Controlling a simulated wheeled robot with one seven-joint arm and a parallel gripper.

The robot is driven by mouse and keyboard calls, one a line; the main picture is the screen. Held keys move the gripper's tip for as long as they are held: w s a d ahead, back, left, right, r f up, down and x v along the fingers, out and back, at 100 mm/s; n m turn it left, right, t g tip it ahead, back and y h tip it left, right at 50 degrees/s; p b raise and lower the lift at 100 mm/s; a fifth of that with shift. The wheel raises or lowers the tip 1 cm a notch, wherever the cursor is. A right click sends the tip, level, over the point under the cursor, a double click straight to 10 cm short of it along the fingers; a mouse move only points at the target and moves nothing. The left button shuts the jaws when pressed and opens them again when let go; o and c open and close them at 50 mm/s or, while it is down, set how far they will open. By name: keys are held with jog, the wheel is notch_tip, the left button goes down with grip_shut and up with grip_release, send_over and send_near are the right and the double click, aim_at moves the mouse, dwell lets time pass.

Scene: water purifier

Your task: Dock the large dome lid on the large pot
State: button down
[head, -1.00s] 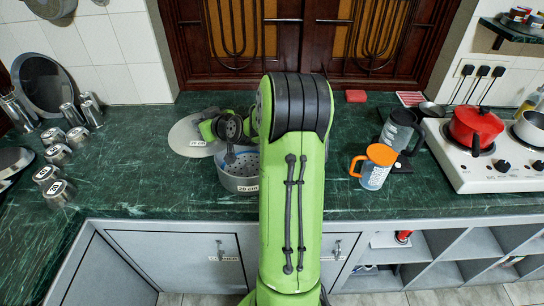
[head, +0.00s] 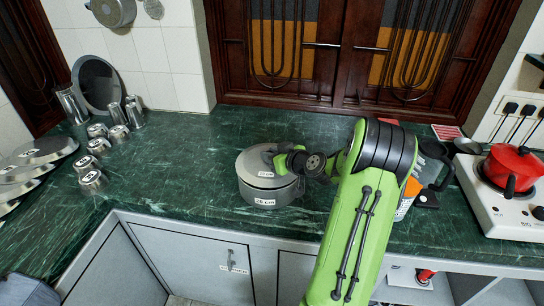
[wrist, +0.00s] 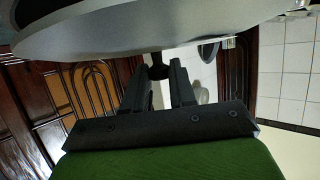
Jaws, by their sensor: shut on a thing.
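The large grey pot (head: 283,197), labelled 26 cm, stands on the green counter near its front edge. The grey dome lid (head: 252,165) is over the pot's mouth and hides its inside. I cannot tell whether the lid's rim touches the pot all round or is a little above it. My gripper (head: 277,155) is at the top of the lid, shut on its knob, which is mostly hidden in the head view. In the wrist view, the lid (wrist: 150,30) fills the top, and the fingers hold its dark knob (wrist: 158,68).
Several metal canisters (head: 92,178) and flat lids (head: 38,150) stand to the left. An orange-lidded jug (head: 405,207) is partly behind my arm. A red pot (head: 512,165) sits on the white stove (head: 500,203) at right. Counter left of the pot is clear.

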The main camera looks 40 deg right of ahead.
jog(key=shift+r, duration=0.15)
jog(key=shift+f+b, duration=0.35)
jog(key=shift+b, duration=0.1)
jog(key=shift+f+b, duration=0.25)
jog(key=shift+b, duration=0.2)
jog(key=c, duration=0.9)
grip_release()
